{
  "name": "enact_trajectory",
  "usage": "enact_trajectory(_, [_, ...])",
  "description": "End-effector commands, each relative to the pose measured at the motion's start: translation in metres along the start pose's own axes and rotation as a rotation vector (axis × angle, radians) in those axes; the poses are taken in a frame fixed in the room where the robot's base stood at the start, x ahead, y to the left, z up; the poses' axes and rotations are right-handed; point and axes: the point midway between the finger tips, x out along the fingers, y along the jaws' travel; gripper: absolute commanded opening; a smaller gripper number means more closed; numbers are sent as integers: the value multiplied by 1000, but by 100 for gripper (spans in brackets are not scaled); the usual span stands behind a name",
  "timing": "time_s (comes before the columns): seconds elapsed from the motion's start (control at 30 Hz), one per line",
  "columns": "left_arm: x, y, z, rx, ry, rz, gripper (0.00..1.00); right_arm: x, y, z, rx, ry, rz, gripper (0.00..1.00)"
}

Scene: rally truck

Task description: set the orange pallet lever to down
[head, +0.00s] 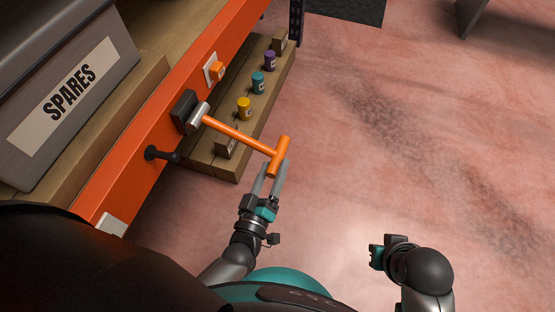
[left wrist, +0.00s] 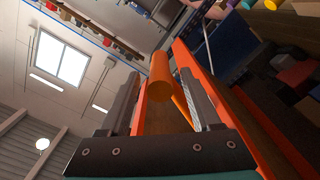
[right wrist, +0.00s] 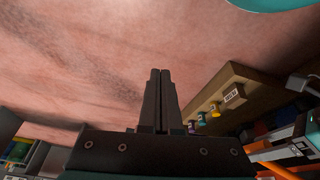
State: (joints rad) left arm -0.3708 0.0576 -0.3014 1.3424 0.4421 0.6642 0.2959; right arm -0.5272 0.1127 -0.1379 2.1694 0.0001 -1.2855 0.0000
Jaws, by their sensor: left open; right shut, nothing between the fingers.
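The orange lever (head: 238,135) sticks out from a metal hub (head: 197,118) on the orange beam, toward the lower right of the head view. It ends in an orange T-shaped crossbar (head: 280,152). My left gripper (head: 273,168) is open, with its fingertips at the near end of the crossbar. In the left wrist view the crossbar (left wrist: 160,75) shows end-on between the two open fingers; I cannot tell whether either finger touches it. My right gripper (head: 376,257) is away to the right over the floor. In the right wrist view its fingers (right wrist: 161,72) are shut and empty.
A grey bin labelled SPARES (head: 72,88) stands on the shelf behind the orange beam (head: 130,160). Below the lever, a wooden ledge (head: 205,160) carries yellow, teal and purple pots. A black knob (head: 160,155) juts from the beam. The pink floor (head: 400,130) at right is clear.

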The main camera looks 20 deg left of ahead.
Motion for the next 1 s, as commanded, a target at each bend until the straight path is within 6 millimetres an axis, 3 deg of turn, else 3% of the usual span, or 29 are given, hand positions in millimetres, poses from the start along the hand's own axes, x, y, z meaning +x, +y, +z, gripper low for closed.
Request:
enact_trajectory(0.23, [29, -1, 0, 0, 1, -1, 64, -15, 1, -7, 1, 24, 2, 0])
enact_trajectory(0.63, [34, 0, 0, 0, -1, -1, 64, -19, 1, -8, 1, 28, 2, 0])
enact_trajectory(1.0, [34, 0, 0, 0, -1, -1, 23, -19, 1, -8, 2, 28, 2, 0])
